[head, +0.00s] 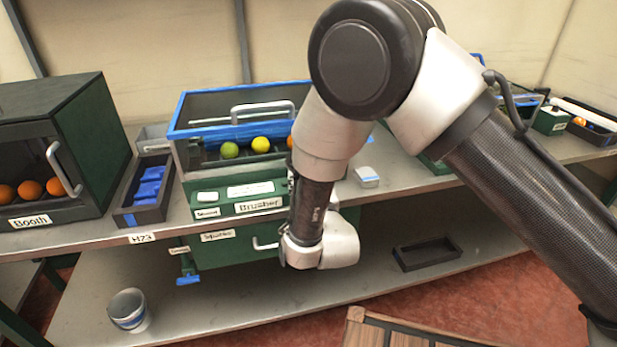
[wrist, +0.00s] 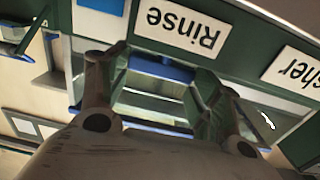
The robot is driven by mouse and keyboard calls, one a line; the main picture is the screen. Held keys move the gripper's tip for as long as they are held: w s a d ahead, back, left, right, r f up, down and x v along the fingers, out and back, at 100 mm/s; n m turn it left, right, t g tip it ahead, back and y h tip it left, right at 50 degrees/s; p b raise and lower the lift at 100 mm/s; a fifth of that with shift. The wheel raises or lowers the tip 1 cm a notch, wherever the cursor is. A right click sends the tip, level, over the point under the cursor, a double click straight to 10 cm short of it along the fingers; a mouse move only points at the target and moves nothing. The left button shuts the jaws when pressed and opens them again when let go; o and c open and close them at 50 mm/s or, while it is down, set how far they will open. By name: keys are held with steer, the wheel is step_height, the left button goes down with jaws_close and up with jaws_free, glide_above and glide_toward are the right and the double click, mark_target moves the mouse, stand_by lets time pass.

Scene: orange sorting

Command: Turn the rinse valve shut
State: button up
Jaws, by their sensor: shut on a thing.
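The label "Rinse" (wrist: 182,27) shows upside down in the wrist view, on the green machine front. Just below it in that picture is the blue rinse valve handle (wrist: 161,69), between my two fingers. My gripper (wrist: 157,80) is shut on this handle, one finger at each side. Part of the handle is hidden by the fingers, and its exact turn is hard to read. In the head view my wrist hides the gripper and the valve, at the right end of the green brusher machine (head: 222,209).
A booth (head: 100,125) with oranges stands at left, beside a dark bin (head: 143,215) with blue things. Another blue handle (head: 188,280) hangs below the machine. A bucket (head: 129,309) and an empty dark tray (head: 427,254) are on the lower shelf.

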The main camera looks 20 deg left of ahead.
steer(key=o, duration=1)
steer(key=v, duration=0.7)
steer(key=shift+s+d, duration=0.1)
steer(key=shift+s, duration=0.15)
